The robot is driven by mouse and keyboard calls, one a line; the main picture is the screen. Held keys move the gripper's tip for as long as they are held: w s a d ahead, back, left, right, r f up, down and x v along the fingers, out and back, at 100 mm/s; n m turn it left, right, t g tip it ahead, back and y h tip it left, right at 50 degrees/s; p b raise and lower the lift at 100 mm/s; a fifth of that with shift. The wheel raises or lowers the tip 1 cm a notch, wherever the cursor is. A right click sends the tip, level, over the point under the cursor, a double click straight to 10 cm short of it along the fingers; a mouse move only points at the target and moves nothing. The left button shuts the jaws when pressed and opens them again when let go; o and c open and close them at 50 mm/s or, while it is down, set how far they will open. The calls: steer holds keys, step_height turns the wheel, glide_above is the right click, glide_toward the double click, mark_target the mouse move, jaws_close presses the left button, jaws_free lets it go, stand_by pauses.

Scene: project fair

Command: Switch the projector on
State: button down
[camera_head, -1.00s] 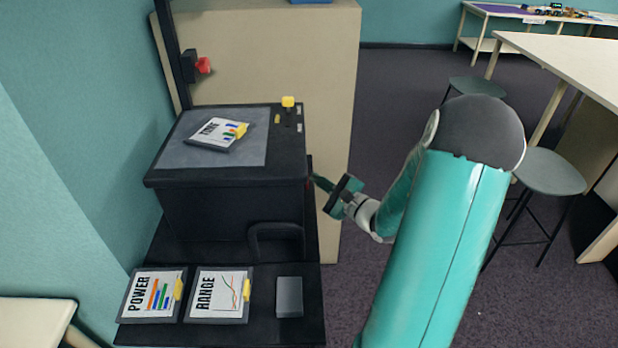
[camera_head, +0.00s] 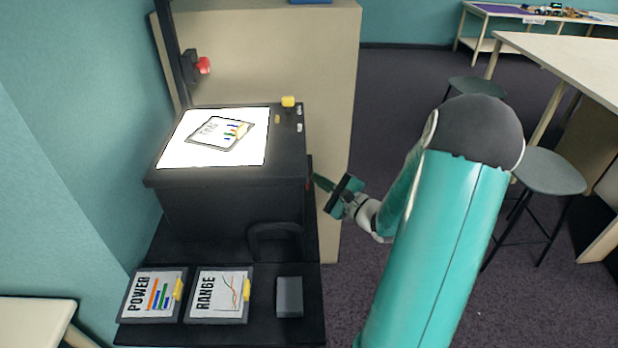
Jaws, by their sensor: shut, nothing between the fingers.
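The projector (camera_head: 228,178) is a black box with a post rising at its back left. Its top plate (camera_head: 254,150) glows bright white. A framed chart sheet (camera_head: 212,134) with a yellow tab lies tilted on the lit plate. A yellow knob (camera_head: 288,101) and small switches sit on the top right edge. A red knob (camera_head: 203,66) is on the post. My gripper (camera_head: 318,181) is shut and empty at the projector's right side, by a small red part. I cannot tell whether the fingertips touch it.
Sheets marked POWER (camera_head: 153,295) and RANGE (camera_head: 218,294) and a grey block (camera_head: 289,296) lie on the black shelf in front. A beige cabinet (camera_head: 330,90) stands behind. Stools (camera_head: 546,172) and a table (camera_head: 580,65) are at the right.

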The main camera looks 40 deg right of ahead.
steer(key=shift+s+d, duration=0.25)
steer(key=shift+d, duration=0.1)
steer(key=s+d, duration=0.1)
steer(key=d, duration=0.1)
steer(key=s+d, duration=0.2)
steer(key=d, duration=0.1)
steer(key=shift+s, duration=0.2)
